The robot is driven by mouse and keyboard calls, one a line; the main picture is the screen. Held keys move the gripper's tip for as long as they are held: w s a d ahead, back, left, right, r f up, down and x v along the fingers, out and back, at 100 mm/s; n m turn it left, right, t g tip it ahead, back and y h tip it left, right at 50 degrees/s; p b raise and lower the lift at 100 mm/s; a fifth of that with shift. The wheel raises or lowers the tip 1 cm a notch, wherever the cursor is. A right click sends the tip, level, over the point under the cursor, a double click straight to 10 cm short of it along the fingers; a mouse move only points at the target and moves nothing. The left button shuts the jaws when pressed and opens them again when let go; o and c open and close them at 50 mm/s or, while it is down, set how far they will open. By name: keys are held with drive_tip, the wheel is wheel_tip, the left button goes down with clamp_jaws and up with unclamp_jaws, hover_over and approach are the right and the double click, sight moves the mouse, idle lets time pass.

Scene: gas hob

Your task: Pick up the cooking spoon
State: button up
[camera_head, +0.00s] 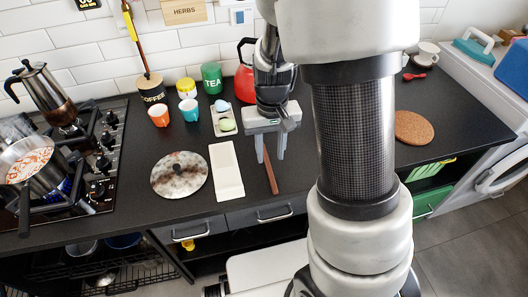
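A narrow brown wooden-looking stick (272,180), which may be the cooking spoon, lies on the black counter (310,200) near its front edge. Its far end is hidden behind my gripper, so I cannot see whether it has a spoon bowl. My gripper (270,160) points down above it with the two fingers apart. The stick shows between and below the fingers; I cannot tell whether they touch it. A small red spoon-like thing (414,76) lies at the far right of the counter.
Cups, a green jar (212,77) and a red kettle (245,82) stand behind. The hob (100,175) holds a pan (42,178) and moka pot (50,98). A cork mat (414,127) lies right.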

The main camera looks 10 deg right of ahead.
sight(269, 167)
wheel_tip(269, 167, down, 4)
drive_tip(key=shift+a+f+b, duration=0.15)
drive_tip(key=shift+f+b, duration=0.1)
drive_tip(key=shift+b, duration=0.35)
clamp_jaws()
drive_tip(key=shift+r, duration=0.1)
